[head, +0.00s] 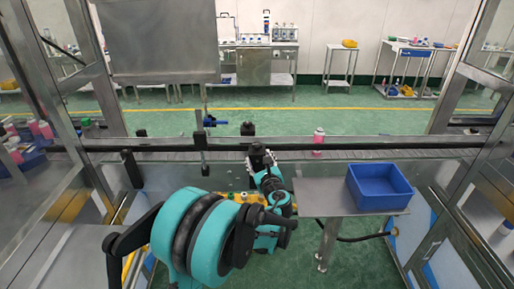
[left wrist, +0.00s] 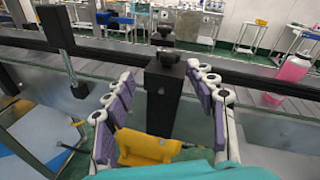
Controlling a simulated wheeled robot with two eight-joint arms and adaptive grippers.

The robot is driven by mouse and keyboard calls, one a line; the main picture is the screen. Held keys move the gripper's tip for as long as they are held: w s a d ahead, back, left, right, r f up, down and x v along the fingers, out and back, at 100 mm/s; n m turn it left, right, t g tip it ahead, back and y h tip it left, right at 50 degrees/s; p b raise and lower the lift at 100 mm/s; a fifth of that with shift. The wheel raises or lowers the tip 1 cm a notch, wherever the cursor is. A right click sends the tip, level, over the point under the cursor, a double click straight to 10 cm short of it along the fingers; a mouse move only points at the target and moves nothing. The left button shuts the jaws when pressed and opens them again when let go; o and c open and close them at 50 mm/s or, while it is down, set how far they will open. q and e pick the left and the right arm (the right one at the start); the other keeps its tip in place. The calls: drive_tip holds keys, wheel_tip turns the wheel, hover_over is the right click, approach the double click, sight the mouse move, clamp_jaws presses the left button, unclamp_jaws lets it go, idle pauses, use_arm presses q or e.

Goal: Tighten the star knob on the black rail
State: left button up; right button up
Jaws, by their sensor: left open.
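In the left wrist view, a dark star-shaped knob (left wrist: 167,57) sits on top of a black upright block (left wrist: 164,100) at the black rail (left wrist: 235,76). In the head view the knob is small and partly hidden by my gripper. My left gripper (left wrist: 160,72) is open, with one purple-padded finger on each side of the block. The knob shows between and just beyond the fingertips; I cannot tell whether either finger touches. The left gripper (head: 262,160) also shows at the rail in the head view. My right gripper is not in view.
A second dark knob (left wrist: 163,32) stands behind. A pink bottle (head: 318,138) is on the conveyor, right of the gripper. A blue bin (head: 380,187) rests on a metal side table (head: 325,199). A yellow part (left wrist: 145,148) lies below the fingers. Metal frame posts bound both sides.

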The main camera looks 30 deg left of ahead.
sight(258, 148)
use_arm(q)
drive_tip(key=w+m, duration=0.1)
drive_tip(key=m, duration=0.1)
drive_tip(key=w+m+t, duration=0.1)
drive_tip(key=shift+w+a+f+y, duration=0.3)
drive_tip(key=shift+w+a+f, duration=0.05)
drive_tip(key=shift+a+f, duration=0.05)
drive_tip(key=shift+w+a+m, duration=0.25)
drive_tip(key=shift+a+m, duration=0.05)
drive_tip(key=b+x, duration=0.2)
drive_tip(key=x, duration=0.4)
drive_tip(key=shift+w+a+r, duration=0.1)
drive_tip(key=shift+w+a, duration=0.1)
drive_tip(key=shift+w, duration=0.1)
drive_tip(key=c, duration=1.2)
